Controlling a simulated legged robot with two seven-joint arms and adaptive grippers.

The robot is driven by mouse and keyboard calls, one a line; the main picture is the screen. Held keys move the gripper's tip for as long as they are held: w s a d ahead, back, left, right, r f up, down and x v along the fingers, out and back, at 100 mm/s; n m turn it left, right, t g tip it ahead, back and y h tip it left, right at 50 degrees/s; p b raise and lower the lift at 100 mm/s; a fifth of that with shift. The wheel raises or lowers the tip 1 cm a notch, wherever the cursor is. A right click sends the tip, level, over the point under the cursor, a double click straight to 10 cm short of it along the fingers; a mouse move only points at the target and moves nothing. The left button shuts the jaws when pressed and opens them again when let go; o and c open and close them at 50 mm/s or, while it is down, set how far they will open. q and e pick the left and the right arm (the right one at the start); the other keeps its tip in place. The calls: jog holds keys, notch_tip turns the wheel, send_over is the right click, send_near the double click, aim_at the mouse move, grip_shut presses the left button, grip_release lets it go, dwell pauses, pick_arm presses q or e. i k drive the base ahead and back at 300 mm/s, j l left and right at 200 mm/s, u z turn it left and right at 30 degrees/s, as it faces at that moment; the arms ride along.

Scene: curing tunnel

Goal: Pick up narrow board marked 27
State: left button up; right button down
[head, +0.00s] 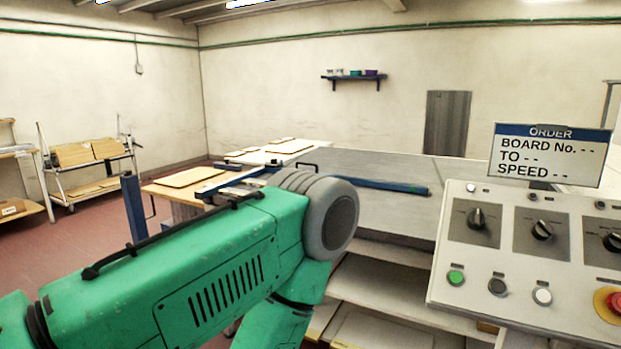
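No number 27 can be read on any board in the head view. Several pale wooden boards lie flat on the tables beyond my arm; the nearest is a wide board (188,177), with others (289,146) farther back. More boards (88,151) stand on a cart at the left. My green left arm crosses the foreground from the left and bends down near the middle, hiding part of the table. Neither of my grippers is in view.
A control panel (510,232) with knobs and buttons fills the right foreground, under an order sign (551,155) with blank values. A grey machine top (385,198) with a blue bar (385,186) lies beyond my arm. Open floor (88,233) shows at left.

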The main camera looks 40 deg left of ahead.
aim_at(252, 182)
jog(key=j+z, duration=0.2)
jog(key=j, duration=0.55)
jog(key=j+z, duration=0.15)
jog(key=j, duration=0.6)
jog(key=j+z, duration=0.2)
jog(key=j, duration=0.55)
jog(key=k+j+z, duration=0.15)
jog(key=j, duration=0.6)
